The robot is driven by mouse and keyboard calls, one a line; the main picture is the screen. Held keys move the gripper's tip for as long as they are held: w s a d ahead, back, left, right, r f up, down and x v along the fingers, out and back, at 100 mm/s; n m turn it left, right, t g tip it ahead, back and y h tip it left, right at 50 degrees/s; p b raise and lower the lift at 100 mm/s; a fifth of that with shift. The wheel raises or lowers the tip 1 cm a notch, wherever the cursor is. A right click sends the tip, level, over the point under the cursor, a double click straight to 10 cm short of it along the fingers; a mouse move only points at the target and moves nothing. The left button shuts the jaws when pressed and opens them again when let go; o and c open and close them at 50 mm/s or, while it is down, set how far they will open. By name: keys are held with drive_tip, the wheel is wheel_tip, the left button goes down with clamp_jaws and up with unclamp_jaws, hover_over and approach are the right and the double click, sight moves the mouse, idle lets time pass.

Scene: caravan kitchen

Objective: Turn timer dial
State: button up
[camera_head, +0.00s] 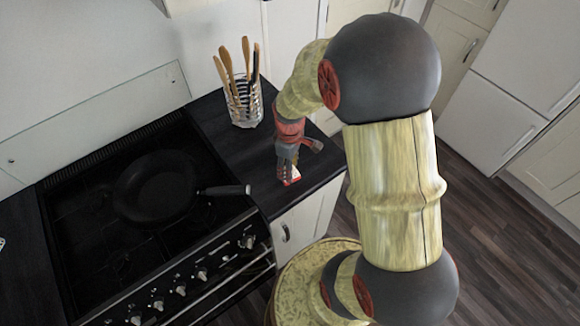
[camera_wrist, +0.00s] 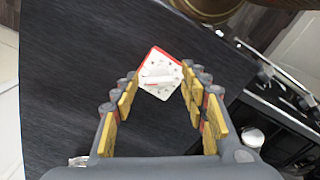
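The timer (camera_wrist: 160,74) is a small white square with a red edge, lying on the dark worktop, with a raised pale dial bar across its middle. In the wrist view it sits turned at an angle, between and just beyond my fingertips. My gripper (camera_wrist: 158,88) is open, its yellow-padded fingers spread to either side of the timer. I cannot tell whether a finger touches it. In the head view my gripper (camera_head: 289,178) points down at the worktop, and a white and red bit of the timer (camera_head: 293,175) shows at its tips; the rest is hidden.
A black cooker with a frying pan (camera_head: 157,187) stands left of the timer, the pan handle pointing towards my gripper.

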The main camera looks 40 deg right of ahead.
drive_tip(key=shift+c, duration=1.2)
drive_tip(key=c, duration=0.7)
drive_tip(key=shift+c, duration=0.6)
drive_tip(key=shift+m, duration=0.4)
drive_tip(key=m+p, duration=0.1)
drive_tip(key=m, duration=0.1)
drive_tip(key=shift+a+r+m, duration=0.1)
drive_tip(key=shift+m, duration=0.3)
drive_tip(key=m+p, duration=0.1)
drive_tip(key=m, duration=0.2)
drive_tip(key=o, duration=1.2)
drive_tip(key=shift+c, duration=0.2)
